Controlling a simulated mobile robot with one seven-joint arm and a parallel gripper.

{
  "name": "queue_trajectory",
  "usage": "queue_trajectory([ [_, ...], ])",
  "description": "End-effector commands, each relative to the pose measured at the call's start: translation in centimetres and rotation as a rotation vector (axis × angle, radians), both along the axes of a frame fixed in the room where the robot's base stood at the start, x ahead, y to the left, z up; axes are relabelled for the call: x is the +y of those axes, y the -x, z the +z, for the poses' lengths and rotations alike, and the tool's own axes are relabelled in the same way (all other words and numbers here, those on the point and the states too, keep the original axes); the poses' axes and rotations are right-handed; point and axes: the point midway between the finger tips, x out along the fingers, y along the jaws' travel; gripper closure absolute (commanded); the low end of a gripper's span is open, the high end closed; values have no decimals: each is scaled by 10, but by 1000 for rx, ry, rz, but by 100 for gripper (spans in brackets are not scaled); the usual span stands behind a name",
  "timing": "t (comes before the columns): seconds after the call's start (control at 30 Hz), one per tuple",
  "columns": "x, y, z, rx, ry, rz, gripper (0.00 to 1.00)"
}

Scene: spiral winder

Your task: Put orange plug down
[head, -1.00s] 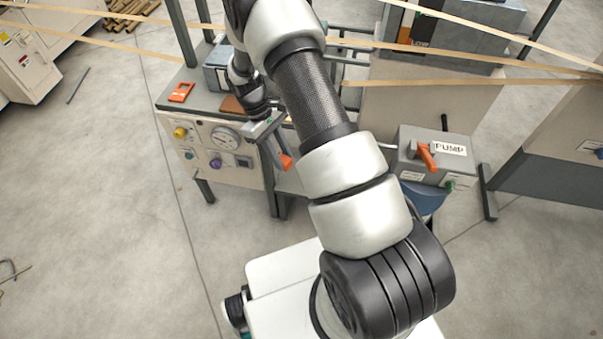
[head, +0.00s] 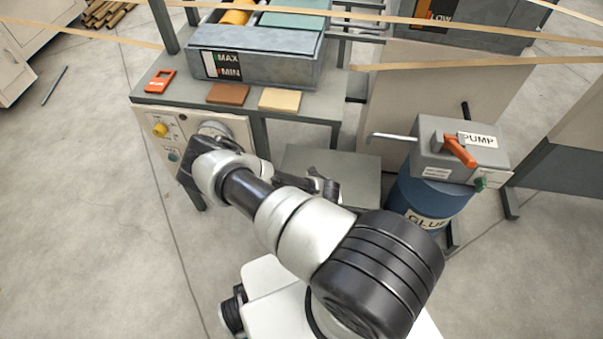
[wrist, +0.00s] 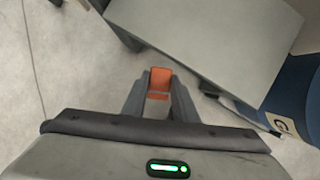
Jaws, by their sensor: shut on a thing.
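The orange plug (wrist: 160,78) is between the two grey fingers of my gripper (wrist: 159,92) in the wrist view. The fingers are shut on it, and part of it sticks out past their tips. In the wrist view it shows against the floor, close beside the edge of a low grey table (wrist: 215,35). Its height above the floor cannot be told. In the head view my arm hides the plug and the fingertips; the low grey table (head: 350,180) shows just behind my wrist.
A blue glue drum (head: 430,200) with a grey pump box (head: 450,150) and orange handle stands to the right. A machine bench (head: 190,115) holds a grey glue tray (head: 262,70), a brown pad (head: 228,94), a cream pad (head: 280,100) and an orange frame (head: 160,81). The low table's top looks bare.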

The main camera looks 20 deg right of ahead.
Motion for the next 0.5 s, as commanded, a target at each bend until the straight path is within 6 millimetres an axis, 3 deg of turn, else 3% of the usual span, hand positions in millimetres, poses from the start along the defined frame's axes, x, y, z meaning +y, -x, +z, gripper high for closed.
queue_trajectory([
  [0.5, -25, -126, -2, -8, -3, 13, 100],
])
